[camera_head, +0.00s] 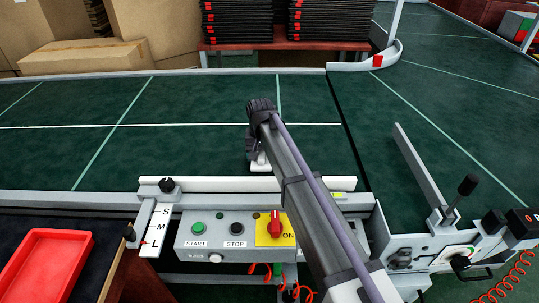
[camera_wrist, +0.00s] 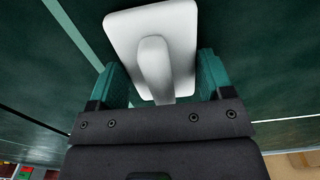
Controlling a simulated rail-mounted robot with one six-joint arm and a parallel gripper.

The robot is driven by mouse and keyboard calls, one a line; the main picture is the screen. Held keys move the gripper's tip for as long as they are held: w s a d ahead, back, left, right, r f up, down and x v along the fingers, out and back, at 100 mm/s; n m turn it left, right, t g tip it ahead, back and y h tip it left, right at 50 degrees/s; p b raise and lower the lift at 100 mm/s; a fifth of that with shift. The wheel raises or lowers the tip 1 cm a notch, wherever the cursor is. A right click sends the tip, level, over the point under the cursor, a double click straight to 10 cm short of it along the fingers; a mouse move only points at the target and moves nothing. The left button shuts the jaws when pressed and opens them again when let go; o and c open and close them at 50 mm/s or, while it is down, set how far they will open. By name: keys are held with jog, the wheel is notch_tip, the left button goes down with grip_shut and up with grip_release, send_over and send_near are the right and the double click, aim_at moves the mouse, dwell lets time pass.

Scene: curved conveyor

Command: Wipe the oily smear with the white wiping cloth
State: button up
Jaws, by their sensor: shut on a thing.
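The white wiping cloth (camera_wrist: 120,32) shows in the wrist view as a flat white pad with rounded corners and a raised white grip. My gripper (camera_wrist: 162,78) is shut on that grip with its two teal fingers, one on each side. In the head view, my gripper (camera_head: 254,155) is over the near part of the green belt, mostly hidden behind my arm. A small white part of the cloth (camera_head: 260,166) shows below it, close to the belt; I cannot tell if it touches. I cannot make out the oily smear in either view.
The green conveyor belt (camera_head: 190,100) has pale lines and free room to the left. A white guide rail (camera_head: 215,185) runs along its near edge. A control box (camera_head: 215,242), a red tray (camera_head: 45,270), cardboard boxes (camera_head: 85,57) and black stacked crates (camera_head: 240,22) surround it.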

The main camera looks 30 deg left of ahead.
jog(key=shift+s+a, duration=0.25)
jog(key=shift+a, duration=0.2)
jog(key=shift+r, duration=0.2)
notch_tip(320, 180, up, 6)
jog(key=p, duration=0.6)
jog(key=shift+f, duration=0.25)
notch_tip(320, 180, up, 3)
jog(key=p, duration=0.3)
jog(key=shift+r, duration=0.15)
